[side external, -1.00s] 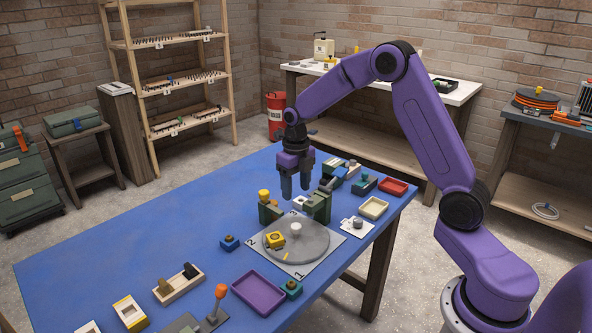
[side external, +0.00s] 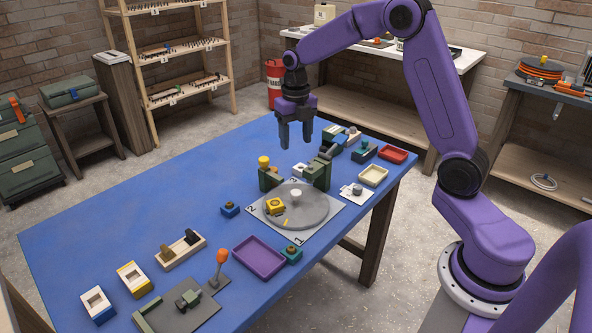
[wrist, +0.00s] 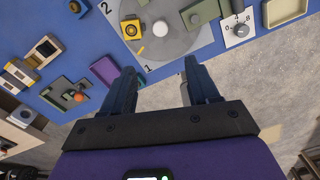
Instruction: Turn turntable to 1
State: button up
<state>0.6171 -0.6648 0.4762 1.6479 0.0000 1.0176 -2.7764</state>
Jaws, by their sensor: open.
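The turntable, a grey disc (side external: 312,209) with a white central knob (side external: 296,194), lies on a pale plate marked 1, 2 and 3. A yellow block (side external: 275,206) with a dark centre sits on its left part. A small yellow mark on the disc points between labels 1 and 2; these also show in the wrist view, with the disc (wrist: 183,42) and block (wrist: 131,29). My gripper (side external: 298,146) is open and empty, fingers down, well above the table. In the wrist view my gripper (wrist: 160,72) touches nothing.
Green upright blocks (side external: 318,174) stand close behind the turntable, the left one topped by a yellow knob (side external: 264,160). A white dial plate (side external: 354,194) is at right, a purple tray (side external: 259,257) in front. The blue table's far left is clear.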

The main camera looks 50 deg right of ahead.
aim_at(296, 193)
notch_tip(296, 193, down, 18)
jog(key=m, duration=0.4)
jog(key=shift+s+a+r+m, duration=0.1)
jog(key=shift+r+m, duration=0.15)
jog(key=shift+m, duration=0.05)
dwell(0.4)
grip_shut()
